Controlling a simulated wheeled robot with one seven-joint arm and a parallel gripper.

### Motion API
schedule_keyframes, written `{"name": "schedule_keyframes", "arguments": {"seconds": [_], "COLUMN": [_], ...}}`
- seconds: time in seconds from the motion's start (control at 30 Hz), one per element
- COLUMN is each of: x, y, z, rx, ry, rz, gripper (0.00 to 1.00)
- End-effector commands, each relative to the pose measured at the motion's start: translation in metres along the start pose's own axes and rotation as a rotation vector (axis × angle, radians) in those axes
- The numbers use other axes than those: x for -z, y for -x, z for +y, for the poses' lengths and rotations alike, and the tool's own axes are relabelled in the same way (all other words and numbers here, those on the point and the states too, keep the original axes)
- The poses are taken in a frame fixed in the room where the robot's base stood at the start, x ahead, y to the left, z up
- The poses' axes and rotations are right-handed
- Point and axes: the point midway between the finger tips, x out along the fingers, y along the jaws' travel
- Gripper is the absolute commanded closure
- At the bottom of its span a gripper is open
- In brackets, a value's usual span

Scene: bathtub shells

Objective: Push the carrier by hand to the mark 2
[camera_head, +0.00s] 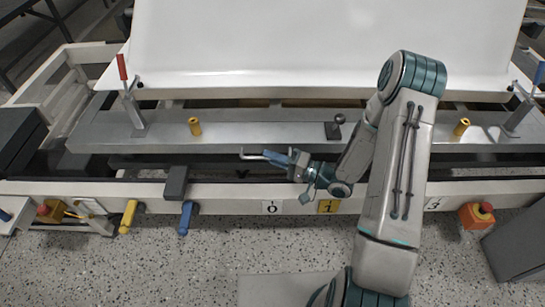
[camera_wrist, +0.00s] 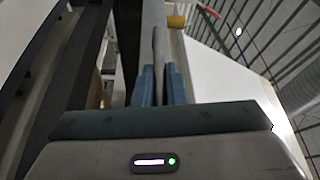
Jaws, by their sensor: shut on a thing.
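The carrier (camera_head: 270,124) is a long grey metal beam on the rails, with the white tub shell (camera_head: 320,45) above it. My gripper (camera_head: 277,158) is at the carrier's front edge, its blue fingers shut on a grey bar handle (camera_head: 251,156). In the wrist view the fingers (camera_wrist: 160,85) close around the handle (camera_wrist: 157,48). On the front rail are mark 0 (camera_head: 272,208), the yellow mark 1 (camera_head: 328,207) and mark 3 (camera_head: 433,203). Mark 2 is not visible; my arm covers the rail between marks 1 and 3.
A red-handled clamp (camera_head: 123,75) and yellow pins (camera_head: 194,126) (camera_head: 461,128) stand on the carrier. A dark block (camera_head: 176,183), a yellow lever (camera_head: 128,216) and a blue lever (camera_head: 186,217) are on the front rail.

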Motion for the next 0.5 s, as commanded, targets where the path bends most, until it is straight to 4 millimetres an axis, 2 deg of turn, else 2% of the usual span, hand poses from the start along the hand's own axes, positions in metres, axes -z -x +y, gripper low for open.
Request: {"name": "schedule_keyframes", "arguments": {"seconds": [0.2,0.4,0.43,0.5], "x": [-0.006,-0.007,-0.006,-0.005], "y": [-0.013,-0.014,-0.013,-0.011], "z": [-0.002,-0.001,0.0,0.0], "rx": [0.002,0.002,0.002,0.001], "ry": [-0.002,-0.001,-0.001,-0.001], "rz": [-0.005,-0.008,-0.007,-0.003], "gripper": [1.0,1.0,0.86,0.67]}}
